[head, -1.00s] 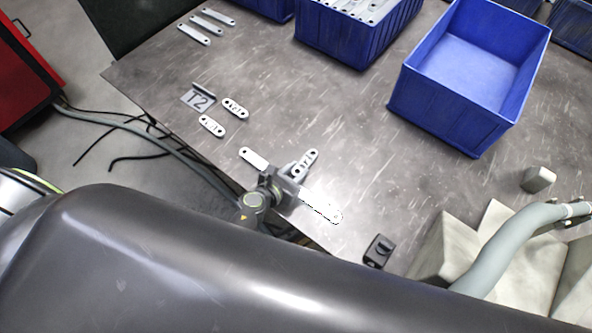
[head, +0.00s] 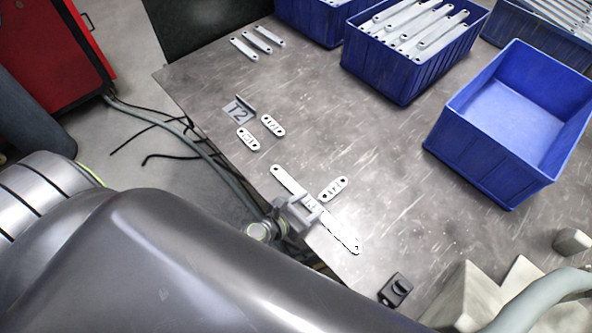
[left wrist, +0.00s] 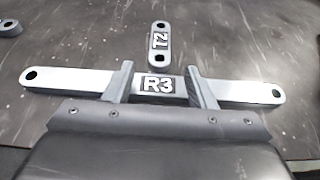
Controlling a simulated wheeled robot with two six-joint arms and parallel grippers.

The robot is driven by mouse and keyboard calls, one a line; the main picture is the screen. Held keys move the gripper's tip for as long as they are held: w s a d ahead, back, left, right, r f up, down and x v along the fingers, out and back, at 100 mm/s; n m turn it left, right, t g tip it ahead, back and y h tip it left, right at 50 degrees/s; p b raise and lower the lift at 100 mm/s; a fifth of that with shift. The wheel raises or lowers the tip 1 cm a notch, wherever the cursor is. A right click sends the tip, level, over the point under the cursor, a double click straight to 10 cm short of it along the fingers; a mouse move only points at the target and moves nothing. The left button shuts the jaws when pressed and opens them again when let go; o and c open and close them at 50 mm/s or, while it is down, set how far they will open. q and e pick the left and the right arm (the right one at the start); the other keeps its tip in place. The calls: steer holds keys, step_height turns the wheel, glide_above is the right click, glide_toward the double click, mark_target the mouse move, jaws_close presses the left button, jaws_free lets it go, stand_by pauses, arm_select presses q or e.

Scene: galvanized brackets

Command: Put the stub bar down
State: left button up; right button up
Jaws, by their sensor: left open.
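A short pale stub bar (head: 333,188), with a hole at each end, lies on the table. In the left wrist view the stub bar (left wrist: 160,42) carries a T2 mark and lies beyond a long bar. That long bar (head: 343,236), marked R3 in the left wrist view (left wrist: 237,92), lies crosswise near the table's edge. My left gripper (head: 305,207) is open and empty of the stub bar. Its fingers (left wrist: 158,72) stand to either side of the R3 mark and hide parts of the long bar; whether they touch it I cannot tell. My right gripper is out of view.
Several narrow bars (head: 257,40) lie at the back left. A blue bin (head: 400,77) holds long bars; another blue bin (head: 485,165) is empty. A dark block (head: 396,288) sits near the front edge.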

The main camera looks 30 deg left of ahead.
arm_select(q)
steer(key=shift+v, duration=2.75)
